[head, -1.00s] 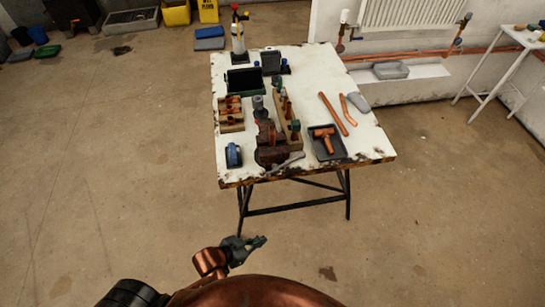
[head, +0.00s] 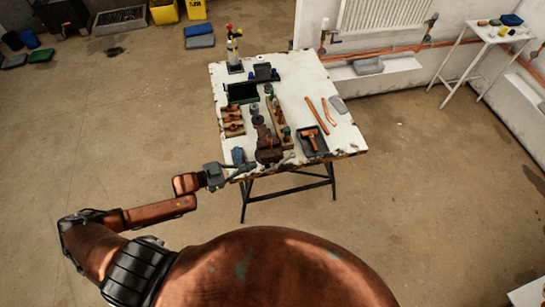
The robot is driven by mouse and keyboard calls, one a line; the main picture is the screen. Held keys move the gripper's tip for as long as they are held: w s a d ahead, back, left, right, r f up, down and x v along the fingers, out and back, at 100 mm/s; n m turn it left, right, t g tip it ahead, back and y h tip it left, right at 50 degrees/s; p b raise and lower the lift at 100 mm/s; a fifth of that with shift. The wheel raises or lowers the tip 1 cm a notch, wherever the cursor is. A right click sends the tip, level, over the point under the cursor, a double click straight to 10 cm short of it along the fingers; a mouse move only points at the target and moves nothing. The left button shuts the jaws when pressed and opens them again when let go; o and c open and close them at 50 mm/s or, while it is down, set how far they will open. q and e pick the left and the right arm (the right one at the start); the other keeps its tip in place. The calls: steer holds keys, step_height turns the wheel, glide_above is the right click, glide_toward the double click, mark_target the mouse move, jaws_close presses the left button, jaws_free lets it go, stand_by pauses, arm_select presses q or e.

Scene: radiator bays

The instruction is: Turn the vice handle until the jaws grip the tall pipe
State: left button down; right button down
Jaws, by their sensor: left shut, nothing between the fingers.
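The vice (head: 268,152) is a dark reddish-brown block at the front edge of the white workbench. Its pale grey handle (head: 287,159) shows small at the front right of the vice. I cannot clearly pick out the tall pipe or tell whether the jaws touch one. My left gripper (head: 250,168) is shut and empty. It points right at the bench's front left edge, left of the vice and apart from the handle in the picture. My right gripper is not in view.
The worn workbench (head: 339,125) holds a dark tray (head: 312,141) with a copper-coloured fitting and a blue roll (head: 238,155) close to my left gripper. A wooden rack (head: 232,121) stands at the left. Open floor surrounds the bench; a radiator (head: 382,15) is behind.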

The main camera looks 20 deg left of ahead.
arm_select(q)
steer(key=p, duration=0.2)
glide_toward(286, 159)
steer(key=w+d+r, duration=0.2)
steer(key=d+r, duration=0.1)
steer(key=shift+w+d+r, duration=0.15)
steer(key=shift+w+d, duration=0.2)
steer(key=shift+w, duration=0.05)
steer(key=shift+w+d+f, duration=0.15)
steer(key=shift+w+f, duration=0.1)
steer(key=shift+f, duration=0.35)
steer(key=shift+w+d+f, duration=0.2)
steer(key=shift+w+f, duration=0.05)
steer(key=shift+f, duration=0.3)
steer(key=shift+w+d+f, duration=0.25)
steer(key=shift+w+f, duration=0.05)
steer(key=shift+f, duration=0.25)
steer(key=shift+w+d+f+b, duration=0.3)
steer(key=shift+f+b, duration=0.15)
steer(key=shift+b, duration=0.3)
steer(key=shift+r, duration=0.1)
